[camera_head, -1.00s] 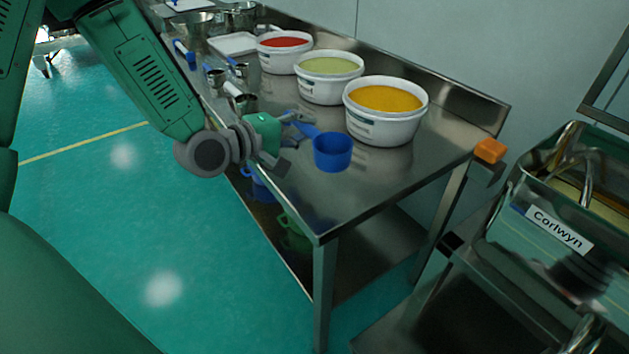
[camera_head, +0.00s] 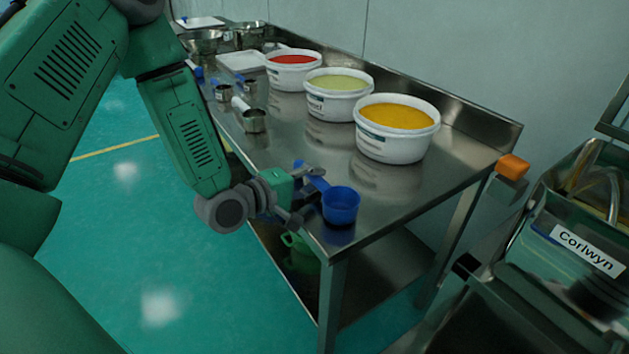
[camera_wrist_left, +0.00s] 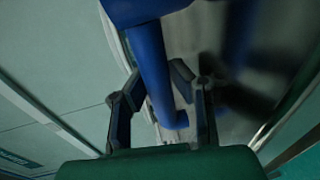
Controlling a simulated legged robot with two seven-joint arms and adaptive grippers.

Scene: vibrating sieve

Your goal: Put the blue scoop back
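The blue scoop (camera_head: 341,206) is near the front corner of the steel table (camera_head: 300,130), cup upright, with its reflection just below it. I cannot tell whether it touches the table top. My left gripper (camera_head: 305,192) is at the scoop's handle, on the left of the cup. In the left wrist view the blue handle (camera_wrist_left: 155,75) runs between the fingers (camera_wrist_left: 158,76), which close in on both its sides. The cup's edge shows at the top there. My right gripper is not in view.
Tubs of orange (camera_head: 397,117), green (camera_head: 340,84) and red (camera_head: 294,62) contents stand along the back of the table. Metal scoops (camera_head: 254,120) lie at the left. A green container (camera_head: 300,258) is on the lower shelf. A machine labelled Corlwyn (camera_head: 583,248) is at the right.

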